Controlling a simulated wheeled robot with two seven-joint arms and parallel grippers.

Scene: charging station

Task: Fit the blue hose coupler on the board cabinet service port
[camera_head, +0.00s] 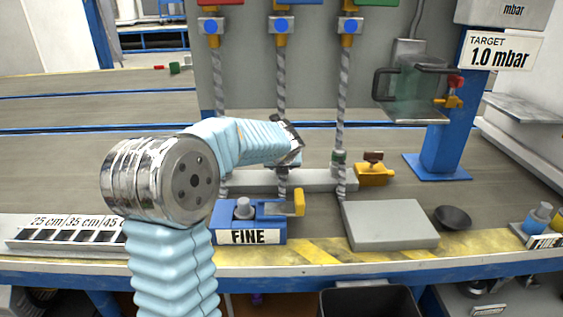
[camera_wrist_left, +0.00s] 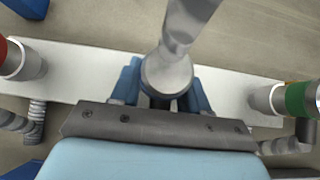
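My left gripper (camera_head: 289,143) reaches in from the left to the middle hanging hose (camera_head: 281,88). In the left wrist view, the blue fingers of my left gripper (camera_wrist_left: 163,92) stand on both sides of a grey metal hose end (camera_wrist_left: 166,74) above a pale bar. I cannot tell whether they press on it. No blue coupler band can be made out there; the gripper may hide it. A red-banded coupler (camera_wrist_left: 20,58) is to the left and a green-banded coupler (camera_wrist_left: 298,99) to the right, also visible in the head view (camera_head: 338,157). The service port cannot be identified. My right gripper is not in view.
A pale rail (camera_head: 315,181) lies under the hoses. Nearby are a blue FINE unit (camera_head: 248,222), a grey block (camera_head: 390,224), a yellow valve block (camera_head: 374,174) and a dark bowl (camera_head: 453,217).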

